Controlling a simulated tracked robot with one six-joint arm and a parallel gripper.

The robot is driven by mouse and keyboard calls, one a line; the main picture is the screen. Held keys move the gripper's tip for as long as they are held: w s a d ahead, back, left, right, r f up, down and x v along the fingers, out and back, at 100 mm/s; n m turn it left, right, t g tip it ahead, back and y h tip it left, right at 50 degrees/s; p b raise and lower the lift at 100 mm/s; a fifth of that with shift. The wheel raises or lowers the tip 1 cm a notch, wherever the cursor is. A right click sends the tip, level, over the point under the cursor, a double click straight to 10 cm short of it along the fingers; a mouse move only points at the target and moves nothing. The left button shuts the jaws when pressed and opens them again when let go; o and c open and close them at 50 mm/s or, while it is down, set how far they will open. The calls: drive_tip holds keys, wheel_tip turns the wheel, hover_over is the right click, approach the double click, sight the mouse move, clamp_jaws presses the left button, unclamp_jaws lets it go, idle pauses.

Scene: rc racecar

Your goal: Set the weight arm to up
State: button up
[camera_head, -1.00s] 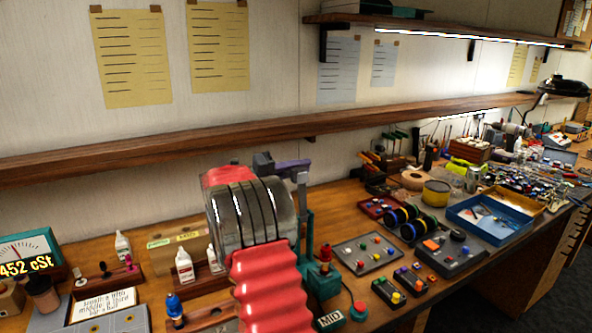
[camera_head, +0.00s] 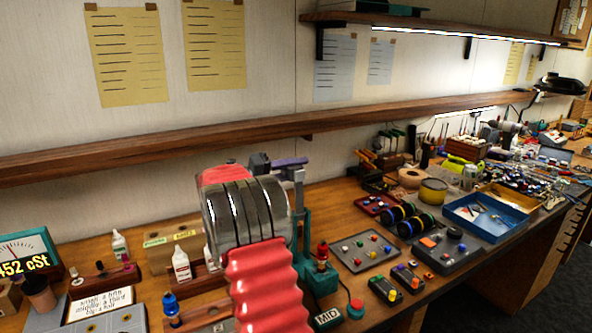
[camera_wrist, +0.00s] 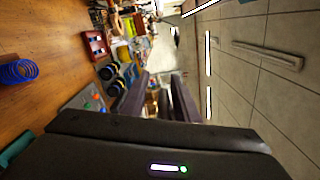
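My red and grey arm (camera_head: 243,215) stands in front of a teal stand (camera_head: 304,215), hiding much of it. A label reading MID (camera_head: 328,318) is at the stand's foot, beside a red knob. A grey upright (camera_head: 297,176) tops the stand. A purple bar (camera_head: 290,163) lies level close to it; I cannot tell whether it is my finger or the weight arm. In the wrist view, my gripper (camera_wrist: 158,92) has its two dark fingers apart, with nothing seen between them. A teal part (camera_wrist: 15,150) shows at the lower left there. The weight arm's position is unclear.
A long wooden shelf (camera_head: 250,132) runs along the wall behind my arm. Button panels (camera_head: 362,250), a blue tray (camera_head: 478,215) and dark blue-and-yellow rolls (camera_head: 405,219) fill the bench to the right. White bottles (camera_head: 181,265) and a meter (camera_head: 27,252) stand at the left.

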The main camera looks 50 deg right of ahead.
drive_tip(key=v, duration=1.3)
drive_tip(key=s+a+f+m+t+y, duration=0.3)
drive_tip(key=s+a+m, duration=0.5)
drive_tip(key=a, duration=0.5)
drive_tip(key=s+a+f+m+t+y, duration=0.3)
drive_tip(key=s+a+m+t+y, duration=0.2)
drive_tip(key=a, duration=0.8)
drive_tip(key=s+a+f+m+t+y, duration=0.4)
drive_tip(key=s+a+m+y, duration=0.4)
drive_tip(key=s+a+m, duration=0.4)
drive_tip(key=a+m, duration=0.2)
drive_tip(key=shift+m+t+y, duration=0.3)
